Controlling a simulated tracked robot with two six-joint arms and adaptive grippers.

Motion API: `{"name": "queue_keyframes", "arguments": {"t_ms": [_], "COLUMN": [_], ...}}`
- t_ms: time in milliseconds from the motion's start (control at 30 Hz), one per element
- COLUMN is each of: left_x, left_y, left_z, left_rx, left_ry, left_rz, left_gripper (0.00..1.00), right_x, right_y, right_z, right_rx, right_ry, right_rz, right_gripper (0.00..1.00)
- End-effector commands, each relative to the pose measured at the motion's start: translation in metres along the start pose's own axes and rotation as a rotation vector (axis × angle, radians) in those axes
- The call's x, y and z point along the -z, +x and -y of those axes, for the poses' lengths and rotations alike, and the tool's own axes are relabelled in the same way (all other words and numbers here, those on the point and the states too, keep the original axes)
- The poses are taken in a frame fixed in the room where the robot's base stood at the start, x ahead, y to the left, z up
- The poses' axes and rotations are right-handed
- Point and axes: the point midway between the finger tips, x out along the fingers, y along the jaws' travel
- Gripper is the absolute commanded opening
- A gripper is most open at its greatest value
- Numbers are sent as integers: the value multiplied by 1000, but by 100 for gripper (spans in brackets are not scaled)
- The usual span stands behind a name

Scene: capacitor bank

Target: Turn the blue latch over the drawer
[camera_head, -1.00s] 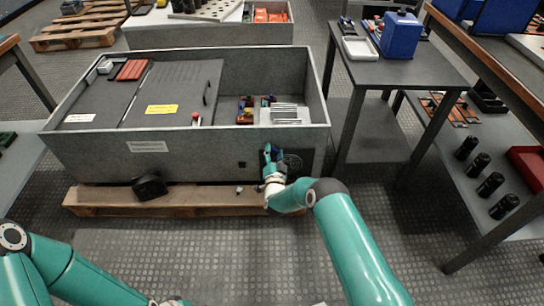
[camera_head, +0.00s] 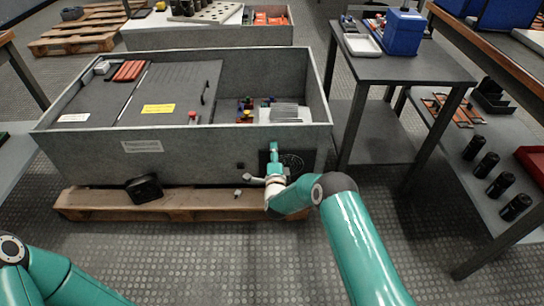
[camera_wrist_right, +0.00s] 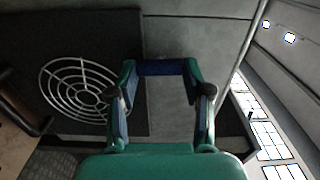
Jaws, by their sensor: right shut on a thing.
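The blue latch (camera_wrist_right: 160,68) shows in the right wrist view as a short dark-blue bar spanning the gap between my fingertips. My right gripper (camera_head: 274,147) is at the front wall of the grey cabinet, near its right end. In the wrist view its two teal fingers (camera_wrist_right: 160,75) are shut on the latch, one at each end. In the head view the gripper hides the latch. A dark panel with a round wire grille (camera_head: 292,162) lies just right of the gripper; the grille also shows in the wrist view (camera_wrist_right: 78,88). My left gripper is out of view.
The open-topped grey cabinet (camera_head: 85,160) stands on a wooden pallet (camera_head: 100,203). A grey side table (camera_head: 400,68) stands close to the right. The floor in front is clear.

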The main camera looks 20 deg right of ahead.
Motion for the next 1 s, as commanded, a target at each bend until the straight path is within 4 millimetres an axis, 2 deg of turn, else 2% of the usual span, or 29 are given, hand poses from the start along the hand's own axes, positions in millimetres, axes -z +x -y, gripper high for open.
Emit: {"name": "queue_keyframes", "arguments": {"t_ms": [233, 667, 700, 800, 1000], "left_x": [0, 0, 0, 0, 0], "left_y": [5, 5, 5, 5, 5], "left_z": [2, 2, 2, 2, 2], "left_rx": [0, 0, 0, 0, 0], "left_ry": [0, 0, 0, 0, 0], "left_rz": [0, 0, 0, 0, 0], "left_gripper": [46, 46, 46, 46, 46], "right_x": [1, 2, 2, 2, 1], "right_y": [1, 0, 0, 0, 0], "right_z": [-1, -2, -2, -2, -1], "right_rx": [-3, -4, -4, -4, -2], "right_ry": [60, 69, 69, 68, 67], "right_rz": [-1, -3, -3, -3, -2], "right_gripper": [15, 15, 56, 73, 75]}}
